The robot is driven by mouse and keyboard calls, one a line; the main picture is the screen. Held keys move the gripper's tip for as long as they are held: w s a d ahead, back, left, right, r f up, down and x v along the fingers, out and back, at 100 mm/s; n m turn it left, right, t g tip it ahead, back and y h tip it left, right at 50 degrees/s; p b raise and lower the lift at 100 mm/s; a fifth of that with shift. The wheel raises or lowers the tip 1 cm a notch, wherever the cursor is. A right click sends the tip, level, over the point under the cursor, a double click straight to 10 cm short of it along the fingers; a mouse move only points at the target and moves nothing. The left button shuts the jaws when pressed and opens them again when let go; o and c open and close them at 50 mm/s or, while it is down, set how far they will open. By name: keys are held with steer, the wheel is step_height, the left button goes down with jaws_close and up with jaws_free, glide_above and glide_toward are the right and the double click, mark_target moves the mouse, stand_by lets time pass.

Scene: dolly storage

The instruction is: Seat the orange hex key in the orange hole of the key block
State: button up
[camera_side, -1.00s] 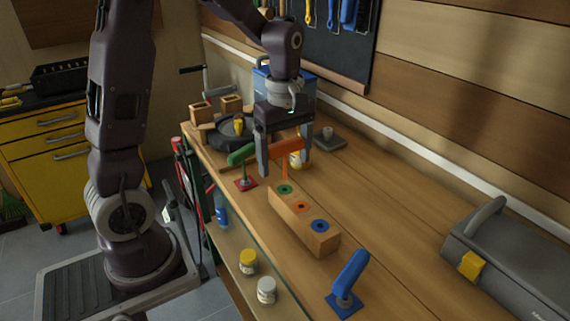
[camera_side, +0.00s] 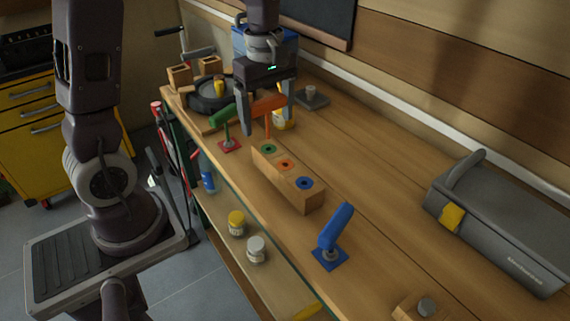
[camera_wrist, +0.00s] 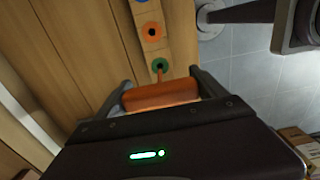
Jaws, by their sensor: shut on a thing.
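My gripper (camera_side: 268,122) is shut on the orange hex key (camera_side: 267,106), holding it by its handle with the shaft pointing down. The wooden key block (camera_side: 302,196) stands on the bench just in front, with green, orange and blue ringed holes in a row. The shaft's lower end appears close to the green hole (camera_side: 268,149) at the block's far end; I cannot tell its exact height. The orange hole (camera_side: 285,164) is the middle one and is empty. In the wrist view, the orange key (camera_wrist: 160,95) shows between the fingers, its shaft overlapping the green ring (camera_wrist: 160,65).
A green key (camera_side: 222,115) stands on a red base close to my left finger. A blue key (camera_side: 335,228) stands on a blue base in front of the block. A grey toolbox (camera_side: 500,225) is at right. Bench between block and toolbox is clear.

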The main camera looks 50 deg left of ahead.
glide_toward(285, 158)
steer(key=shift+s+d+f, duration=0.25)
steer(key=shift+s+d, duration=0.05)
steer(key=shift+d, duration=0.15)
steer(key=shift+s+d+f, duration=0.2)
steer(key=shift+s+d, duration=0.1)
steer(key=shift+d, duration=0.15)
steer(key=shift+f, duration=1.5)
steer(key=shift+f, duration=1.5)
steer(key=shift+f, duration=0.1)
steer(key=shift+f, duration=0.6)
